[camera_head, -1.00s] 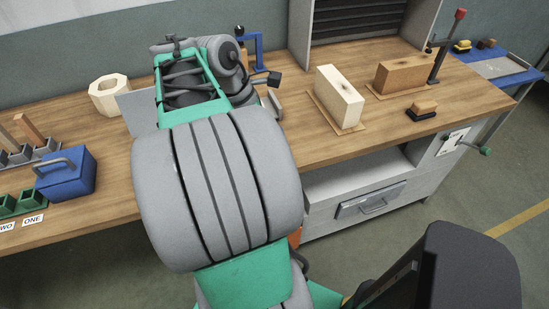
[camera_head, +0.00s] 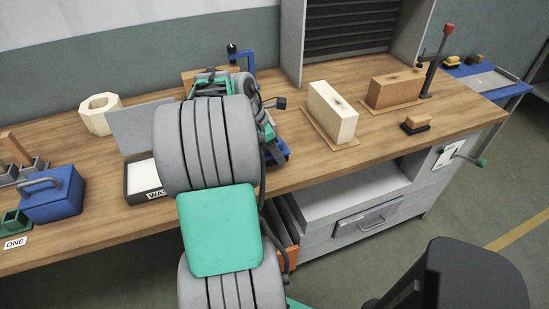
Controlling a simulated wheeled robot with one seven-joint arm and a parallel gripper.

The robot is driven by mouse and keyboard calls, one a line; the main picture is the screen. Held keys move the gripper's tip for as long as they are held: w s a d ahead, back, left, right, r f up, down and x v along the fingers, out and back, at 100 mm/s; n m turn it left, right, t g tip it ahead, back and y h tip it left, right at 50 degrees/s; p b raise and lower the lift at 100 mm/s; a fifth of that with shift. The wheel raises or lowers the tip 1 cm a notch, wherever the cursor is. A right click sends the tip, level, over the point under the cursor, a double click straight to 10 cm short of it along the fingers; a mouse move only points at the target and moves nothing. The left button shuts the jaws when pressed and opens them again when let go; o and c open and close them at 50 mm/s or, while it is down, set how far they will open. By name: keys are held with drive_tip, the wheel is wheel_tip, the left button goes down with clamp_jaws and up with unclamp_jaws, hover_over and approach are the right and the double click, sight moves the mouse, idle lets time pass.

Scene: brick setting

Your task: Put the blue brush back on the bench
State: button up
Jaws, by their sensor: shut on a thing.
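My arm reaches over the wooden bench (camera_head: 100,228) from the front. Its grey and green links cover the middle of the bench. My gripper's fingers are hidden behind these links, and I cannot make out what is between them. I see no thing that I can clearly identify as the blue brush. A dark blue patch shows at the right edge of my arm, low over the bench, but I cannot tell what it belongs to.

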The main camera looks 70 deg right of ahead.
drive_tip(key=shift+w+d+f, duration=0.1)
drive_tip(key=shift+d+f, duration=0.05)
drive_tip(key=shift+f, duration=1.6)
drive_tip(key=shift+f, duration=0.1)
drive_tip(key=o, duration=1.3)
